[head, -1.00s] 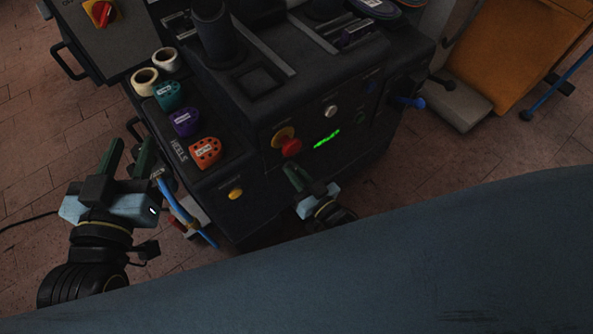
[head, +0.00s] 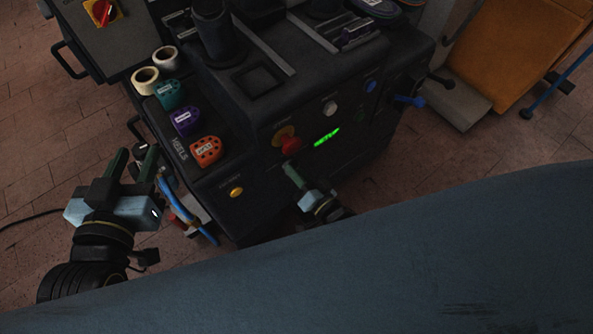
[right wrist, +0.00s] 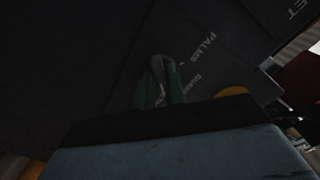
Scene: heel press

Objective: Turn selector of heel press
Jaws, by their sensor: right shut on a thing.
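The heel press (head: 235,210) is a dark machine in the middle of the head view. My right gripper (head: 288,168) is at its front panel, below the red button (head: 291,143). In the right wrist view its green fingers (right wrist: 160,95) are shut on a grey, rounded piece (right wrist: 162,66), which appears to be the selector. Panel lettering, including "PALMS", shows beside it. In the head view my fingers hide the selector. My left gripper (head: 133,165) is open and empty, left of the press and apart from it.
A green display (head: 327,137) is lit on the panel. A yellow button (head: 236,192) is low on the front. Orange (head: 206,151), purple (head: 185,121) and teal (head: 168,94) heel blocks lie on the left shelf.

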